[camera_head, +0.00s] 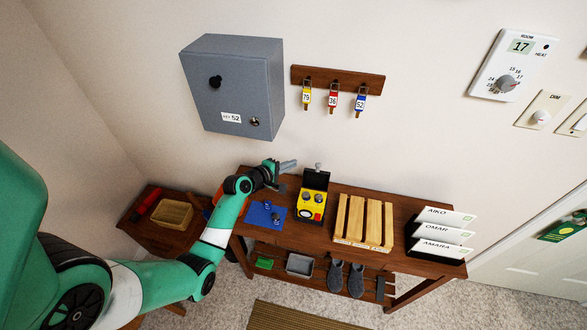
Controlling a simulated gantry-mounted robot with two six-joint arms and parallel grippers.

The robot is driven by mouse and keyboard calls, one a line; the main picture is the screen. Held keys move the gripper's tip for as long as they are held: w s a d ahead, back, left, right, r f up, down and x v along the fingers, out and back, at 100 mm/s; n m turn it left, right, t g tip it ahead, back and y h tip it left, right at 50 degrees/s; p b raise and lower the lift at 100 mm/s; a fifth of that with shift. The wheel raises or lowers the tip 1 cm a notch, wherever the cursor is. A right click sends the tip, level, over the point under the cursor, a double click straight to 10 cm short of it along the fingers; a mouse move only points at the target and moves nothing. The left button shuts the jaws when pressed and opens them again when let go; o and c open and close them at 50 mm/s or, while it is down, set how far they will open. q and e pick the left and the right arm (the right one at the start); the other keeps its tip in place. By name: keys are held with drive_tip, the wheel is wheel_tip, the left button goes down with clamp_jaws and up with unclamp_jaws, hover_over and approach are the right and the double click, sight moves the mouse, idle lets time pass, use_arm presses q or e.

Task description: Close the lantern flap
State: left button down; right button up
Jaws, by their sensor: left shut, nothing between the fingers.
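The lantern (311,208) is a small yellow box with round fittings on it, standing on the wooden console table (400,205). Its black flap (316,180) stands raised at the back of the box, so the lantern is open. My left gripper (290,164) is shut and empty. In the picture it is to the left of the flap and slightly above it, with a small gap between them. My right gripper is out of view.
A blue mat (267,214) with small dark items lies left of the lantern. A slatted wooden rack (348,222) stands close on its right, then a letter holder (437,252). A grey cabinet (228,95) and key rack (337,80) hang on the wall above.

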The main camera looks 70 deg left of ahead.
sight(309, 170)
use_arm(q)
drive_tip(key=b+x, duration=0.4)
drive_tip(key=x, duration=0.4)
drive_tip(key=d+p, duration=0.1)
drive_tip(key=d+r+p, duration=0.1)
drive_tip(key=d+p, duration=0.1)
drive_tip(key=d, duration=0.1)
drive_tip(key=shift+w+r, duration=0.25)
drive_tip(key=shift+w, duration=0.05)
drive_tip(key=shift+d, duration=0.1)
drive_tip(key=shift+d+b, duration=0.15)
drive_tip(key=shift+b, duration=0.3)
drive_tip(key=shift+s, duration=0.15)
drive_tip(key=shift+d+t+y, duration=0.1)
drive_tip(key=shift+t+y, duration=0.2)
